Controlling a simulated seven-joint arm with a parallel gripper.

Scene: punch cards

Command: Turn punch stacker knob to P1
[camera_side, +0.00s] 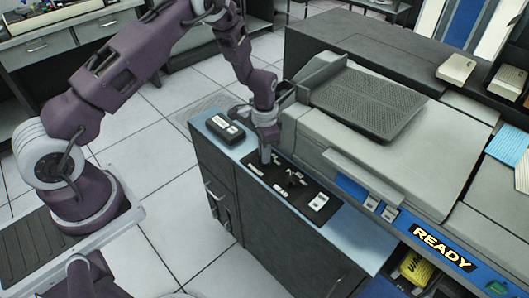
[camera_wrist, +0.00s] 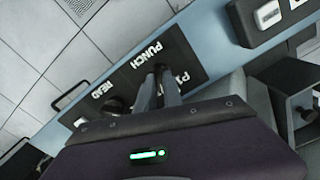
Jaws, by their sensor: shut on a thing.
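The black control panel (camera_side: 283,200) is set in the blue ledge of the grey machine. In the wrist view it carries a white PUNCH label (camera_wrist: 140,54), a partly covered label starting with P, and a READ label (camera_wrist: 97,86). My gripper (camera_side: 266,157) points down at the panel's far end. In the wrist view my gripper (camera_wrist: 158,75) has its fingers shut on the small dark punch stacker knob (camera_wrist: 158,68) beside the PUNCH label. The fingers hide most of that knob, so its pointer direction cannot be told. A second dark knob (camera_wrist: 115,105) sits near READ.
A black box (camera_side: 225,127) with a white label lies on the ledge beyond the panel. Other small switches and a white-framed piece (camera_side: 319,202) are on the panel's near part. A lit READY sign (camera_side: 442,249) is nearer.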

